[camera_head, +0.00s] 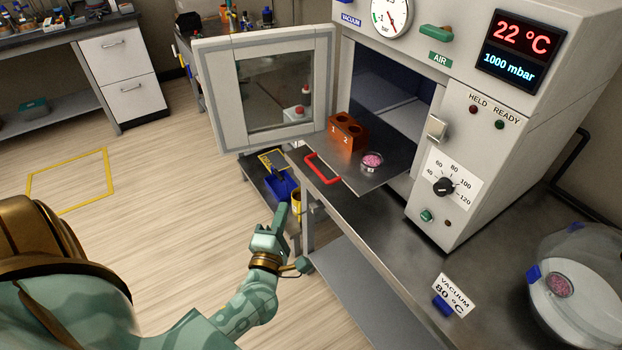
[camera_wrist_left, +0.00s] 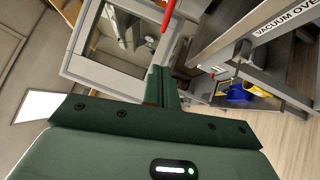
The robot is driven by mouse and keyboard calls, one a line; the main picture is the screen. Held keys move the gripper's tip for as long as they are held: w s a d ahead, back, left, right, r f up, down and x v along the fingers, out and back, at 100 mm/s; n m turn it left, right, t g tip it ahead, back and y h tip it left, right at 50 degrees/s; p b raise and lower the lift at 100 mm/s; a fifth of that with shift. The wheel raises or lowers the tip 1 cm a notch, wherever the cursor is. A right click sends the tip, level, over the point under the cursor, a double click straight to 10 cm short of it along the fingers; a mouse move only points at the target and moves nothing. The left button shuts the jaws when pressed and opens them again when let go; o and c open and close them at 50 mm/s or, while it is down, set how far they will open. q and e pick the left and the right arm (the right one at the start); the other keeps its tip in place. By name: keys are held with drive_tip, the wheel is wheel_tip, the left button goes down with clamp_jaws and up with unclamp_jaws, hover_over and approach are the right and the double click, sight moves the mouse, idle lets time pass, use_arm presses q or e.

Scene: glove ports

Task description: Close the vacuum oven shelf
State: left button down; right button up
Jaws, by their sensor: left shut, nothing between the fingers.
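The vacuum oven (camera_head: 540,120) stands on the bench with its door (camera_head: 268,85) swung open to the left. Its metal shelf (camera_head: 385,184) is pulled out through the opening, with a red handle (camera_head: 322,168) on its front edge. A brown block marked 1 and 2 (camera_head: 346,133) and a small dish with pink contents (camera_head: 372,161) stand on the shelf. My left gripper (camera_head: 282,212) is shut and empty, below and left of the red handle and apart from it. In the left wrist view the shut fingers (camera_wrist_left: 162,85) point towards the red handle (camera_wrist_left: 168,16). My right gripper is not in view.
A round, clear-lidded vessel (camera_head: 575,280) and a "VACUUM 80 °C" sign (camera_head: 454,294) stand on the bench (camera_head: 385,235) at the right. A blue bin (camera_head: 282,186) and a yellow container (camera_head: 297,203) sit below the door. Open floor lies at the left.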

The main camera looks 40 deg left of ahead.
sight(359, 153)
use_arm(q)
drive_tip(key=w+a+r+b, duration=0.1)
drive_tip(key=w, duration=1)
drive_tip(key=shift+a+r, duration=0.3)
drive_tip(key=shift+r, duration=0.1)
drive_tip(key=w+d+b, duration=0.1)
drive_tip(key=w+d, duration=0.1)
drive_tip(key=w, duration=0.2)
drive_tip(key=w+d+b, duration=0.1)
drive_tip(key=w+d, duration=0.1)
drive_tip(key=w, duration=0.3)
drive_tip(key=w+d+b, duration=0.1)
drive_tip(key=w+d, duration=0.1)
drive_tip(key=w, duration=0.3)
drive_tip(key=shift+w+f, duration=0.1)
drive_tip(key=shift+w, duration=0.15)
drive_tip(key=shift+w+d+b, duration=0.25)
drive_tip(key=shift+w+b, duration=0.05)
drive_tip(key=shift+w, duration=0.35)
drive_tip(key=shift+s, duration=0.1)
